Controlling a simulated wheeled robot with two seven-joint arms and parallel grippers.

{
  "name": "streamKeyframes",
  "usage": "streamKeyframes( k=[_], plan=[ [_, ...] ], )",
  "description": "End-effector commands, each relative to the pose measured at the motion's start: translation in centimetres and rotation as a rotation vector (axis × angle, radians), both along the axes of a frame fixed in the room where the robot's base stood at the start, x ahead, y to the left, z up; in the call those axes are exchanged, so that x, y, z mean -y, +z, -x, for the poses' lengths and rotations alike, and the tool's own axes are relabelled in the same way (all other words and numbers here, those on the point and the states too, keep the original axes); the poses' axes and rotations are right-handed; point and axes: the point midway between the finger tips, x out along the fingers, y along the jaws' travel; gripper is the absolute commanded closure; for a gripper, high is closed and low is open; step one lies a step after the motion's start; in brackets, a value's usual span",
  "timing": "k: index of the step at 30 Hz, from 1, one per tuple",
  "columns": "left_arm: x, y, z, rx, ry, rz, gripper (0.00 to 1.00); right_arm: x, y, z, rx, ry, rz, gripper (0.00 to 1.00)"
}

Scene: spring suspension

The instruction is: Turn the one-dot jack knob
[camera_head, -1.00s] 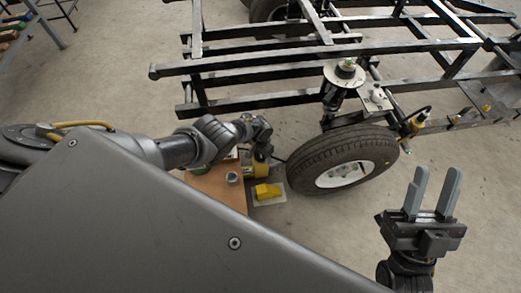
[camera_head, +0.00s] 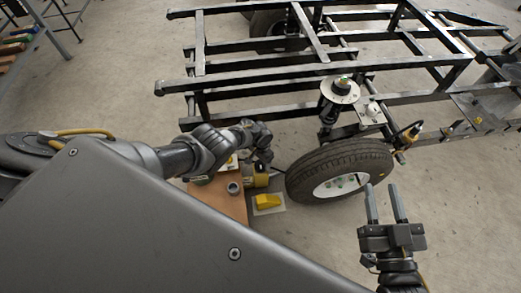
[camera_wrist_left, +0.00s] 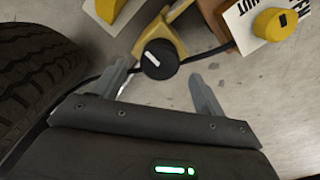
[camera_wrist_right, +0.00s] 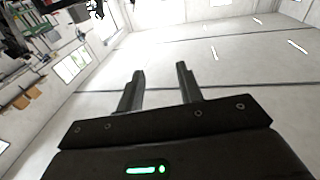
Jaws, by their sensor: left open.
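A black round knob (camera_wrist_left: 160,59) with a white bar mark sits on the end of a yellow jack (camera_wrist_left: 165,33) in the left wrist view. I cannot make out a dot on it. The yellow jack shows small in the head view (camera_head: 257,179), beside the tyre. My left gripper (camera_wrist_left: 158,77) is open, its two fingers apart on either side of the knob's near edge, not closed on it. In the head view my left gripper (camera_head: 264,162) is small and partly hidden. My right gripper (camera_head: 385,202) is open and empty, right of and in front of the wheel.
A tyre (camera_head: 338,158) stands close by, at the left of the left wrist view (camera_wrist_left: 35,75). A yellow block (camera_head: 267,202) lies on a pale plate. A yellow knob (camera_wrist_left: 275,23) sits on a labelled box. A black frame (camera_head: 300,72) fills the back. Floor at right is clear.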

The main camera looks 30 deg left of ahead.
Motion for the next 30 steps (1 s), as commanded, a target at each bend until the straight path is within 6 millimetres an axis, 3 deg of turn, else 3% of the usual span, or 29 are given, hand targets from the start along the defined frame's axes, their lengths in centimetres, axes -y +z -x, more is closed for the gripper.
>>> streamKeyframes(
  k=[8, 15, 22, 30],
  plan=[
    [0.0, 2.5, 0.0, 0.0, 0.0, 0.0, 0.28, 3.3, -5.6, 0.2, -0.367, -0.094, 0.165, 0.64],
    [0.0, 4.2, 0.0, 0.0, 0.0, 0.0, 0.28, 7.1, -10.1, 2.6, -0.688, -0.179, 0.278, 0.64],
    [0.0, 5.4, 0.0, 0.001, 0.0, 0.001, 0.28, 9.8, -12.6, 5.7, -0.931, -0.236, 0.348, 0.64],
    [0.0, 5.9, 0.0, 0.0, 0.001, 0.0, 0.28, 11.1, -13.7, 7.6, -1.055, -0.259, 0.379, 0.64]
  ],
)
